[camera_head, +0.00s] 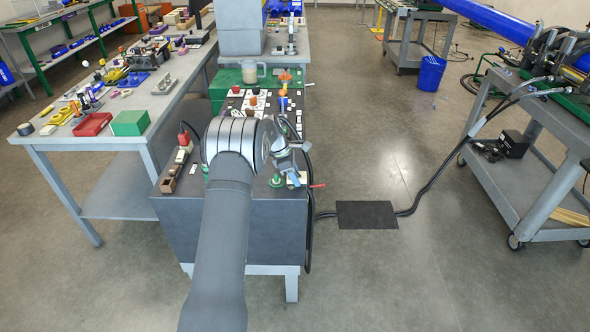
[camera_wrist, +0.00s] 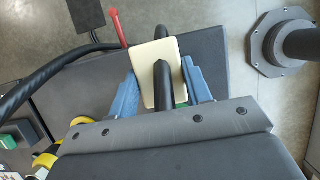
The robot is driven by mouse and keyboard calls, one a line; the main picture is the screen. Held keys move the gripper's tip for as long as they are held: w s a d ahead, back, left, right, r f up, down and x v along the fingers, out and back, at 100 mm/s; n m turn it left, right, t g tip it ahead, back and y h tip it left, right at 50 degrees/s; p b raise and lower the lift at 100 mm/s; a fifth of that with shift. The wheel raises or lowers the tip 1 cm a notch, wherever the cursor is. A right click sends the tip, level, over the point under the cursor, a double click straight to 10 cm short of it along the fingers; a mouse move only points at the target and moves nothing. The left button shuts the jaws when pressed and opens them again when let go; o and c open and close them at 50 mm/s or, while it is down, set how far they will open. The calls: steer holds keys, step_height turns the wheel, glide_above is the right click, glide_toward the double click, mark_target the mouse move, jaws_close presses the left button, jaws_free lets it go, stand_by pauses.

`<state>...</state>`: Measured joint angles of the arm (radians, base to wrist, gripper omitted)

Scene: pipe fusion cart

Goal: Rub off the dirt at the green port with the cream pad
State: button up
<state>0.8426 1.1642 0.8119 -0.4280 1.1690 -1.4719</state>
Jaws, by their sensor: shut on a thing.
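My gripper (camera_wrist: 161,86) is shut on the cream pad (camera_wrist: 153,66), with a blue finger on each side of it. In the head view my gripper (camera_head: 284,160) is over the front right of the cart top, and the cream pad (camera_head: 296,179) shows below it. A green ring (camera_head: 277,181), which looks like the green port, is just left of the pad. In the wrist view a bit of green (camera_wrist: 181,97) shows beside the pad's lower right edge. A black bar or hose crosses in front of the pad. I cannot see the dirt or tell whether the pad touches the port.
A red handle (camera_head: 317,185) sticks out at the cart's right edge; it also shows in the wrist view (camera_wrist: 117,27). Black hoses hang along that side to a dark floor mat (camera_head: 367,214). Small blocks (camera_head: 180,157) stand at the cart's left. A cluttered bench (camera_head: 60,140) is further left.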

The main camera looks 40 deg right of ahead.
steer(key=s+a, duration=0.3)
steer(key=shift+w+d, duration=2.65)
steer(key=shift+w, duration=0.05)
step_height(320, 180, up, 8)
steer(key=shift+r, duration=0.1)
